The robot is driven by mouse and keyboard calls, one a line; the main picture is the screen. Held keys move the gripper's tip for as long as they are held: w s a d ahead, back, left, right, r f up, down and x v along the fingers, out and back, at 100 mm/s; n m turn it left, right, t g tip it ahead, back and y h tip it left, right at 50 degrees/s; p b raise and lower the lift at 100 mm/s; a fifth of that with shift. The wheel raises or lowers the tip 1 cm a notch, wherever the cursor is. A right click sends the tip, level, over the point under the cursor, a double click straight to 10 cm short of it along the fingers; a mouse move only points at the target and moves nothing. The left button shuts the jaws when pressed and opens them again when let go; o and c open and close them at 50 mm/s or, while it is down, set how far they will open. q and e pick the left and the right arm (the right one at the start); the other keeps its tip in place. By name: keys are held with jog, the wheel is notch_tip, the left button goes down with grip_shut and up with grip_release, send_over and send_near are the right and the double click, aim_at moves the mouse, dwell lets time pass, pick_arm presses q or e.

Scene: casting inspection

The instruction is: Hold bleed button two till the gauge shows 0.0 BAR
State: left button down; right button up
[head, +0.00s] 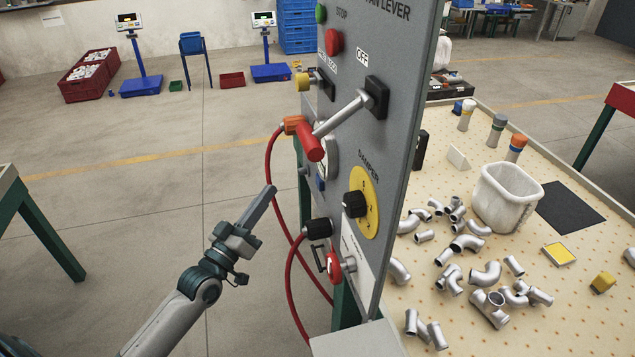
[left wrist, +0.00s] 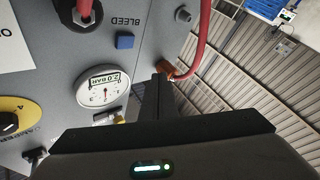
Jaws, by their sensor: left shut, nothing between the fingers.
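A grey upright control panel (head: 385,160) stands right of my left gripper (head: 268,192). That gripper is shut and empty, pointing up beside the panel's left side, apart from the buttons. In the left wrist view, the shut fingertips (left wrist: 161,72) show near a red hose fitting. A square blue button (left wrist: 124,41) sits under the word BLEED; no number is readable there. The round white gauge (left wrist: 103,86) has a display that appears to read 2.0 BAR. In the head view the blue button (head: 320,184) is seen edge-on, and the red lever partly hides the gauge (head: 333,155).
A red-ended lever (head: 312,145), a yellow damper dial (head: 362,203) and red hoses (head: 270,170) stick out from the panel. A table (head: 450,335) with metal pipe fittings and a white bin (head: 503,198) stands to the right.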

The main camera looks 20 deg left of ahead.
pick_arm(q)
jog(key=w+d, duration=0.5)
jog(key=d, duration=0.1)
jog(key=shift+d+p, duration=0.25)
jog(key=shift+p, duration=0.15)
jog(key=shift+w+d, duration=0.45)
jog(key=shift+d, duration=0.15)
dwell(4.1)
jog(key=shift+s+a, duration=0.5)
jog(key=shift+a, duration=0.15)
jog(key=shift+p, duration=0.3)
jog(key=shift+s+a, duration=0.75)
jog(key=shift+a, duration=0.25)
jog(key=shift+s+a, duration=0.75)
jog(key=shift+a, duration=0.25)
